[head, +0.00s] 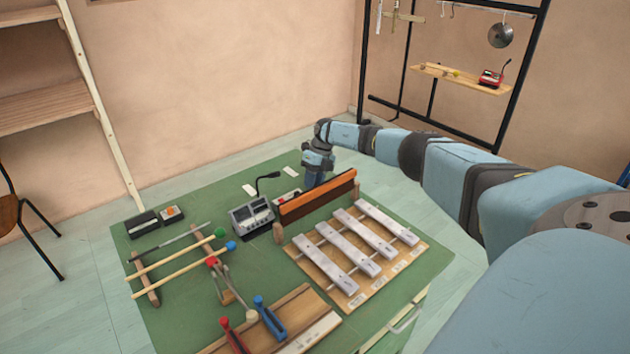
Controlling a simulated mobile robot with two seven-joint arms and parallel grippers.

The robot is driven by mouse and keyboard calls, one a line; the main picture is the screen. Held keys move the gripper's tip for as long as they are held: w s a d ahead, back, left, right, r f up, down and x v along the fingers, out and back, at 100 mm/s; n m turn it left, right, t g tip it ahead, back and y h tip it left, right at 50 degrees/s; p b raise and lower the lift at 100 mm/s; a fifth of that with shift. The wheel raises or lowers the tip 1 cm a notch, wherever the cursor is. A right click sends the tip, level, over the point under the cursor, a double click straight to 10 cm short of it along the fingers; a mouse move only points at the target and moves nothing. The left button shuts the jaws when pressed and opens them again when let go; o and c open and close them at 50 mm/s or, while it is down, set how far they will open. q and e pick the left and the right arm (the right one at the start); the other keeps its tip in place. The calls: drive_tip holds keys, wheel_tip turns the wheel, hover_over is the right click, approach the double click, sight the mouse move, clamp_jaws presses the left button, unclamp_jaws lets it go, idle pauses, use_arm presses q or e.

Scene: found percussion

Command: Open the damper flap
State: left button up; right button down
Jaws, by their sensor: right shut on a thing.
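The damper flap (317,198) is a long board with an orange face and a dark lower strip. It stands up on edge between wooden end posts, along the back of the chime bars (355,243). My right gripper (315,181) reaches down at the flap's far side, near the middle of its top edge. It is shut on the flap; the fingertips are largely hidden behind the board. My left gripper is not in view.
A grey device (251,216) with a bent black microphone stands left of the flap. Mallets (175,258) lie on a wooden rack at left. Red-handled and blue-handled clamps (268,318) are at the front. The green table (185,315) is bare at front left.

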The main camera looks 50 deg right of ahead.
drive_tip(key=shift+a+f, duration=0.1)
idle(0.3)
drive_tip(key=c, duration=0.9)
unclamp_jaws()
drive_tip(key=b+v, duration=0.1)
drive_tip(key=v, duration=1.3)
drive_tip(key=shift+f, duration=0.1)
